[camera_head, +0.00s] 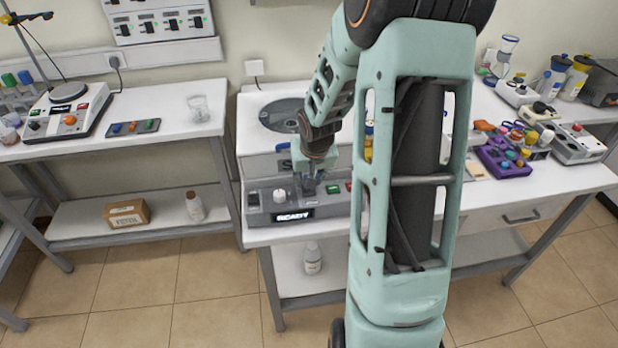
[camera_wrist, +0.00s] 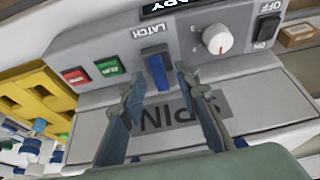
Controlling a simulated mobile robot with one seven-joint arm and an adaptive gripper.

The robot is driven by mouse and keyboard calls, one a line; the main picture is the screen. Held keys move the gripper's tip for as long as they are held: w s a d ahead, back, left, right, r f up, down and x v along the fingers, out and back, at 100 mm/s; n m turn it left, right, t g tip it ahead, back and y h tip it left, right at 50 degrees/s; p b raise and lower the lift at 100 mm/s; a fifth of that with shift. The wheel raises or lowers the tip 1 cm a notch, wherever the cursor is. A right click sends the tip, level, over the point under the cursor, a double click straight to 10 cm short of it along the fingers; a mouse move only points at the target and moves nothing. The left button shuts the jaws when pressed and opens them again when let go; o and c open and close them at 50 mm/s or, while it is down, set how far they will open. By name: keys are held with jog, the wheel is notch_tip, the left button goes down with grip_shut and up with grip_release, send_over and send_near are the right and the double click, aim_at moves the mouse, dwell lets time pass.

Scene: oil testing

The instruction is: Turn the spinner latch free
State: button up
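The spinner (camera_head: 262,165) is a white and grey machine on the middle bench, with a lit READY display (camera_head: 293,215) on its front. In the wrist view the blue latch lever (camera_wrist: 158,72) stands in a slot beside the LATCH label on the grey panel. My gripper (camera_wrist: 158,85) is open, with one finger on each side of the lever and gaps visible between. I cannot tell whether either finger touches it. In the head view my gripper (camera_head: 308,190) is at the front panel and largely hides the latch.
Beside the latch are a white dial (camera_wrist: 217,40), a black ON/OFF switch (camera_wrist: 266,30), a green button (camera_wrist: 109,67) and a red button (camera_wrist: 75,76). A yellow rack (camera_wrist: 35,100) stands close to the spinner. My arm blocks the bench's middle in the head view.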

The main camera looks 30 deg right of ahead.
jog(key=v, duration=1.2)
dwell(0.6)
